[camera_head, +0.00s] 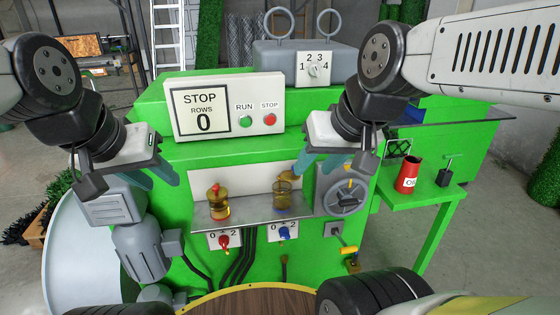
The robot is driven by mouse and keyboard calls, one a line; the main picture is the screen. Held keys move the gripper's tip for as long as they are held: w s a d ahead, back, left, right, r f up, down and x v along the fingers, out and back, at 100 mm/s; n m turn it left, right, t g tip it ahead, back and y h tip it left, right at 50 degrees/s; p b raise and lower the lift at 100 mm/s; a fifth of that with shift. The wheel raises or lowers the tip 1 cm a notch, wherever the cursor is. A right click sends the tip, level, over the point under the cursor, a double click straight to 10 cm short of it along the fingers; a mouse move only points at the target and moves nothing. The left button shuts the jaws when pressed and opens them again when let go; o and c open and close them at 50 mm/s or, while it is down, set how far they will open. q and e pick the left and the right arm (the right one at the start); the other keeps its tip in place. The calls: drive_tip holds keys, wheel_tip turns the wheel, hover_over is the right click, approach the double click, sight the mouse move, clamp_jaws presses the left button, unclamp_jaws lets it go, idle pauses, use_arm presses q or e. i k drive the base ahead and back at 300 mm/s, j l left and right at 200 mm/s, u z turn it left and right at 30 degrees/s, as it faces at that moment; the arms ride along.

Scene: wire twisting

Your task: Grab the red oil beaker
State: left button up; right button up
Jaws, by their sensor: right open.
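The red oil beaker (407,176) stands upright on the green side table (426,191) at the right. My left gripper (160,180) is at the left in front of the machine, far from the beaker. Its teal fingers look apart and empty.
A small black-handled tool (447,172) stands just right of the beaker. A black-framed fan-like part (398,148) is behind it. The machine's shelf (250,212) holds two amber cups, and a grey handwheel (345,192) lies between shelf and side table.

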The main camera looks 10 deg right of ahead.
sight(405, 183)
drive_tip(key=l+z, duration=0.1)
drive_tip(key=z, duration=0.4)
drive_tip(key=i+z, duration=0.1)
drive_tip(key=z, duration=0.35)
drive_tip(key=l+z, duration=0.1)
drive_tip(key=z, duration=0.4)
drive_tip(key=l+u, duration=0.1)
drive_tip(key=u, duration=0.4)
drive_tip(key=i+l+u, duration=0.1)
drive_tip(key=u, duration=0.4)
drive_tip(key=l+u, duration=0.15)
drive_tip(key=u, duration=0.35)
drive_tip(key=l+u, duration=0.2)
drive_tip(key=l, duration=0.25)
drive_tip(key=k+l+u, duration=0.1)
drive_tip(key=l+u, duration=0.15)
drive_tip(key=l, duration=0.15)
drive_tip(key=k+l+u, duration=0.2)
drive_tip(key=l, duration=0.2)
drive_tip(key=l+u, duration=0.25)
drive_tip(key=l, duration=0.15)
drive_tip(key=k+l+u, duration=0.2)
drive_tip(key=l, duration=0.15)
drive_tip(key=k+l, duration=0.2)
drive_tip(key=l, duration=0.2)
drive_tip(key=k+l, duration=0.2)
drive_tip(key=l, duration=0.15)
drive_tip(key=k+l, duration=0.2)
drive_tip(key=l, duration=0.2)
drive_tip(key=u, duration=0.05)
